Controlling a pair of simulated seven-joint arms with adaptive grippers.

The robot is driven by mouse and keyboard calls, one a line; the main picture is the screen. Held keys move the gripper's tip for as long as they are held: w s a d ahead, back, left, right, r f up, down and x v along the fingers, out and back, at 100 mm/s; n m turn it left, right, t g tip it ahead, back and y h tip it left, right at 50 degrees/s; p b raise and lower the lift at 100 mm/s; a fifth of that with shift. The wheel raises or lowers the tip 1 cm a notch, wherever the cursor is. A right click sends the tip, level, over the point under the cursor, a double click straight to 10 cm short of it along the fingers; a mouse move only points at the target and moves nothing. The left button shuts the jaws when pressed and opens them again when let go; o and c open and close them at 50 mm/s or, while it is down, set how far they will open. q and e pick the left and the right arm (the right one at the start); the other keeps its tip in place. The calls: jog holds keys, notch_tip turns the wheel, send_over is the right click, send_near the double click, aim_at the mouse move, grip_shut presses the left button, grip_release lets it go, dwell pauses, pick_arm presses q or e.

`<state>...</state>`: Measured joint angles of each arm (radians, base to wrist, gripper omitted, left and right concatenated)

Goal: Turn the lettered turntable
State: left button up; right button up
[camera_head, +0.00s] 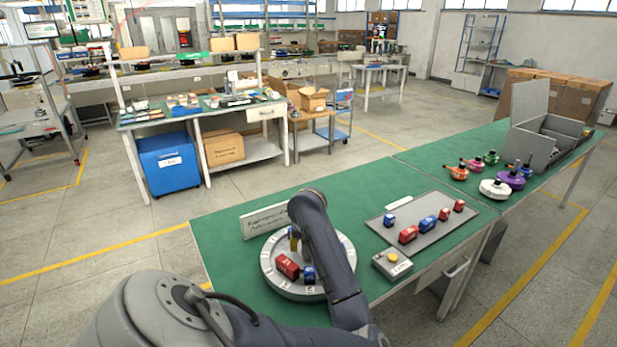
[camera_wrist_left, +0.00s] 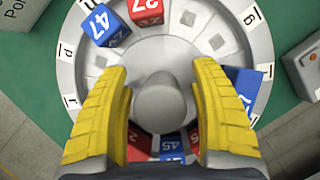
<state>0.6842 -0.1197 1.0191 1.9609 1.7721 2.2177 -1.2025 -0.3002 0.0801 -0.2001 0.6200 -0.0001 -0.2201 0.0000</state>
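The grey round turntable (camera_head: 342,277) lies on the green table. Numbered blocks sit on the turntable, including blue 47 (camera_wrist_left: 105,25), red 27 (camera_wrist_left: 145,10) and a blue block (camera_wrist_left: 243,85). My right gripper is not in view.
A sign (camera_head: 265,220) stands behind the turntable. Colourful round parts (camera_head: 495,189) and an open grey bin (camera_head: 545,140) stand farther right.

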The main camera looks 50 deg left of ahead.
aim_at(308, 261)
pick_arm(q)
jog(key=shift+r, duration=0.15)
jog(key=v, duration=1.1)
jog(key=shift+r, duration=0.35)
jog(key=shift+s+d, duration=0.1)
jog(key=shift+s, duration=0.05)
dwell(0.3)
